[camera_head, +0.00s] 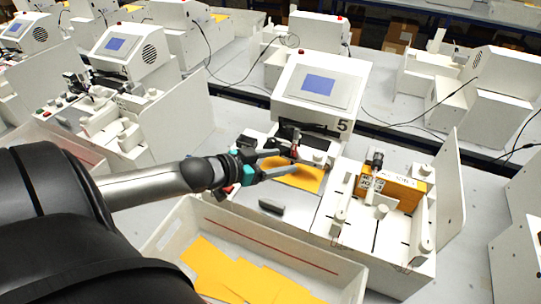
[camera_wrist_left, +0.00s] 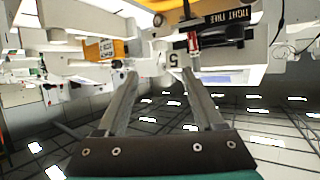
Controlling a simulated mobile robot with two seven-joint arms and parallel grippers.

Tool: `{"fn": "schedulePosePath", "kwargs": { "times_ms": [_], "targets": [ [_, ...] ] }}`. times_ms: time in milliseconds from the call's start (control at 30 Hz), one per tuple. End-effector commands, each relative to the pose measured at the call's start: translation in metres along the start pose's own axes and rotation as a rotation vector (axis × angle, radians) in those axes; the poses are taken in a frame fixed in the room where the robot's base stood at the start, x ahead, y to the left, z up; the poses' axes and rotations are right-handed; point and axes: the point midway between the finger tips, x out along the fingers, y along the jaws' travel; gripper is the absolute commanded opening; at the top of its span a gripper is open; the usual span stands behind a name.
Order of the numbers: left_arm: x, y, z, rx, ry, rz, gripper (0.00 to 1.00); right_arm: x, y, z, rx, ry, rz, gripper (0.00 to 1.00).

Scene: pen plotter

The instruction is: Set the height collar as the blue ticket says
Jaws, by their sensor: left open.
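My left gripper (camera_head: 291,160) is open and empty at the front of the white plotter marked 5 (camera_head: 318,90), above an orange sheet (camera_head: 305,180). Its two fingers (camera_wrist_left: 160,74) stand apart in the left wrist view, which looks upside down. A red and black upright part (camera_head: 295,149) is just beyond the fingertips; it also shows in the left wrist view (camera_wrist_left: 193,42), beside a black plate marked TIGHT and FREE (camera_wrist_left: 228,16). I cannot tell which part is the height collar. I see no blue ticket; the plotter has a blue screen (camera_head: 319,85). My right gripper is not in view.
A white tray (camera_head: 185,225) with orange sheets stands in front. Right of the plotter is a white fixture (camera_head: 390,245) with an orange block (camera_head: 403,190) and black-topped post (camera_head: 376,160). A small dark piece (camera_head: 271,206) lies before the plotter. Other white machines stand behind and left.

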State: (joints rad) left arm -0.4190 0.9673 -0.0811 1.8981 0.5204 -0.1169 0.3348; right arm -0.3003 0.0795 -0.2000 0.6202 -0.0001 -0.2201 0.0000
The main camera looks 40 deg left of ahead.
Motion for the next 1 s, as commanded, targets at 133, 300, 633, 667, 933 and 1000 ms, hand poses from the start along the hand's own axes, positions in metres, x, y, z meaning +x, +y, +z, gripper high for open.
{"fn": "schedulePosePath", "kwargs": {
  "times_ms": [133, 300, 633, 667, 933, 1000],
  "targets": [
    [-0.013, 0.0, 0.001, 0.0, -0.002, 0.0, 0.69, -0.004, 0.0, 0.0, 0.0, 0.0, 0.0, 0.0],
    [-0.021, 0.0, 0.0, 0.0, 0.0, 0.0, 0.69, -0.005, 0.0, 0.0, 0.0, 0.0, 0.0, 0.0],
    [-0.023, 0.0, 0.0, 0.0, 0.001, 0.001, 0.69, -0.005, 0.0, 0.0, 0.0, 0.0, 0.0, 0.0],
    [-0.023, 0.0, 0.0, 0.0, 0.001, 0.001, 0.69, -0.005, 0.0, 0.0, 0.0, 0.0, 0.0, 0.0],
    [-0.023, 0.0, 0.0, 0.0, 0.001, 0.0, 0.69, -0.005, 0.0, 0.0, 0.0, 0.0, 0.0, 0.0],
    [-0.023, 0.0, 0.0, 0.0, 0.0, 0.0, 0.69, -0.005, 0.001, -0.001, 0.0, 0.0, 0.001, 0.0]
  ]
}}
